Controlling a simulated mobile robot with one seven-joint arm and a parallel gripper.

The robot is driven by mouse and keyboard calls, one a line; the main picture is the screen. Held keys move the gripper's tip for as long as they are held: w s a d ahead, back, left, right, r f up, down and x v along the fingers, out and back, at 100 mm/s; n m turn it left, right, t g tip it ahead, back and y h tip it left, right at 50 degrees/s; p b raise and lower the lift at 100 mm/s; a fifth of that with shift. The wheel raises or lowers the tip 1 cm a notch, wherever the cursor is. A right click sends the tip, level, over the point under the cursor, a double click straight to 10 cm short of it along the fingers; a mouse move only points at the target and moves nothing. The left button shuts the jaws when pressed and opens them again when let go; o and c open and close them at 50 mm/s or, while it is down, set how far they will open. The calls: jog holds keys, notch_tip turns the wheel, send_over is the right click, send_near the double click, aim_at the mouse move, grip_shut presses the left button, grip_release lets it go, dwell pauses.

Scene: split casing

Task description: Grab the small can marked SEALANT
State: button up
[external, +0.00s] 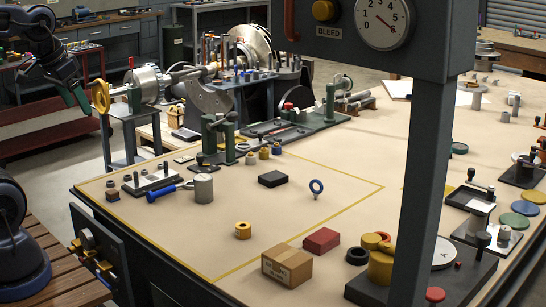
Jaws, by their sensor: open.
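I cannot read the word SEALANT on anything, so I cannot tell which item is that can. A plain grey cylinder (203,188) stands upright at the left of the tan bench top, beside a blue-handled tool (165,191). A small yellow cylinder with a dark top opening (243,231) stands nearer the front. Several small yellow and dark cylinders (264,153) stand farther back by a green fixture. My gripper (80,97) is open at the upper left, off the bench, close in the picture to a yellow handwheel (100,96).
A grey post (420,190) with a gauge panel (375,40) blocks part of the right side. The middle is mostly clear.

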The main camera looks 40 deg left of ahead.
jog(key=w+f+n+g+h, duration=0.15)
jog(key=w+n, duration=0.45)
jog(key=w, duration=0.6)
jog(key=n+h, duration=0.2)
jog(key=n, duration=1.7)
send_over(199, 176)
jog(key=s+a, duration=0.1)
jog(key=a, duration=0.1)
notch_tip(199, 176, down, 27)
jog(key=shift+f+g, duration=0.25)
jog(key=shift+f, duration=0.1)
jog(key=x, duration=0.5)
jog(key=shift+s+d+x, duration=0.1)
jog(key=shift+d+x, duration=0.15)
jog(key=shift+x, duration=1)
jog(key=shift+s+d+x, duration=0.1)
jog(key=shift+d+x, duration=0.15)
jog(key=shift+x, duration=1)
jog(key=shift+r, duration=0.1)
jog(key=c, duration=1.2)
